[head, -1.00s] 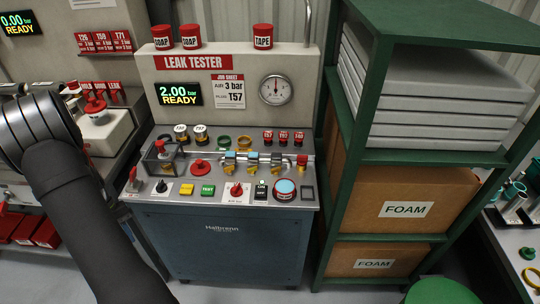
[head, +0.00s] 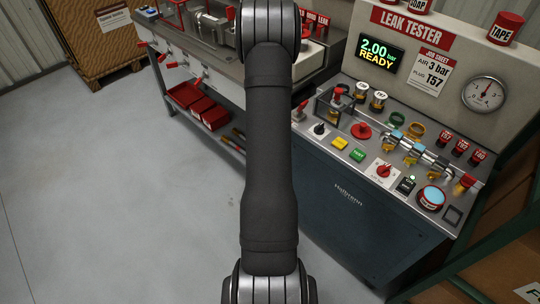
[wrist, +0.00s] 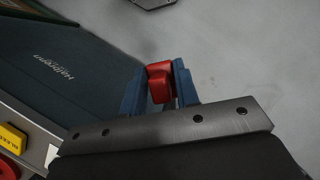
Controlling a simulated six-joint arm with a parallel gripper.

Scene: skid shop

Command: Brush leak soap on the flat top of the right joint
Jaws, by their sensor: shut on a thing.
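My gripper (wrist: 158,68) shows in the wrist view, its blue fingers shut on a small red thing (wrist: 160,86). What the red thing is, and whether a brush hangs below it, I cannot tell. Grey floor lies behind it. In the head view my gripper is out of sight. The right joint (head: 431,158) is the rightmost of the blue-topped joints in a row on the leak tester's deck (head: 340,150). My gripper is away from it. A red soap pot (head: 420,6) stands on top of the tester, cut by the picture edge.
A red tape pot (head: 505,28) stands beside the soap pot. Buttons, a red knob (head: 384,170), plugs and rings crowd the deck. Another bench (head: 225,75) with red bins stands left of the tester. Green shelving (head: 510,240) is at right. The floor at left is clear.

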